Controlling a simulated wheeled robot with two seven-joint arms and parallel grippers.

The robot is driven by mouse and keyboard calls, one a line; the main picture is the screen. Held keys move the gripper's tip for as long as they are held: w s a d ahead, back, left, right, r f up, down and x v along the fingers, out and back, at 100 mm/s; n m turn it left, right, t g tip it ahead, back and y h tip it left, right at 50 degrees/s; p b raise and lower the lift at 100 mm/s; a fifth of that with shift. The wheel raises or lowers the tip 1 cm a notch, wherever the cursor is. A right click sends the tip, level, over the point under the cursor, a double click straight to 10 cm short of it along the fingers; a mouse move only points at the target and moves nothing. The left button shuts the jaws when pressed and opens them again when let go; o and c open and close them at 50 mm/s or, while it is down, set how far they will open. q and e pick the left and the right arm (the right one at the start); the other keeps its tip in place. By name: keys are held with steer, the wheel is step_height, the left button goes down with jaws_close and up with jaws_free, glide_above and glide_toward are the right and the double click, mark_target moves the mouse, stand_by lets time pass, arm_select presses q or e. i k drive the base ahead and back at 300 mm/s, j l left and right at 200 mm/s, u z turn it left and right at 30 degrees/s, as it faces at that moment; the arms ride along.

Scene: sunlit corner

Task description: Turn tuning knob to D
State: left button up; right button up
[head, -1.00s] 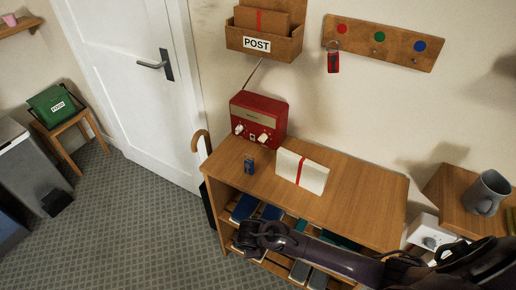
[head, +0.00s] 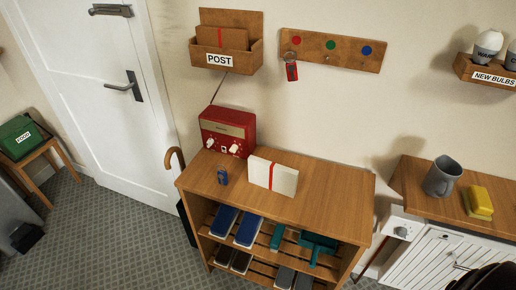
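A red radio (head: 228,131) stands at the back left of the wooden cabinet top. On its front are two pale knobs, a left knob (head: 210,143) and a right knob (head: 234,149). Any letters by the knobs are too small to read, so I cannot tell which is the tuning knob or where it points. Part of my arm shows dark at the bottom right corner, well away from the radio. Neither gripper is in view.
On the cabinet top (head: 320,205) stand a small blue item (head: 223,176) and a white packet with a red band (head: 285,178). A post box (head: 227,50) and a key rack (head: 333,50) hang above. A mug (head: 442,177) and yellow sponge (head: 479,202) are right.

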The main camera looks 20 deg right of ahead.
mark_target(234, 148)
steer(key=i+j+z, duration=0.15)
steer(key=z, duration=0.35)
steer(key=i+j+z, duration=0.1)
steer(key=z, duration=0.4)
steer(key=j+z, duration=0.35)
steer(key=z, duration=0.15)
steer(key=i+j+z, duration=0.1)
steer(key=j+z, duration=0.2)
steer(key=z, duration=0.2)
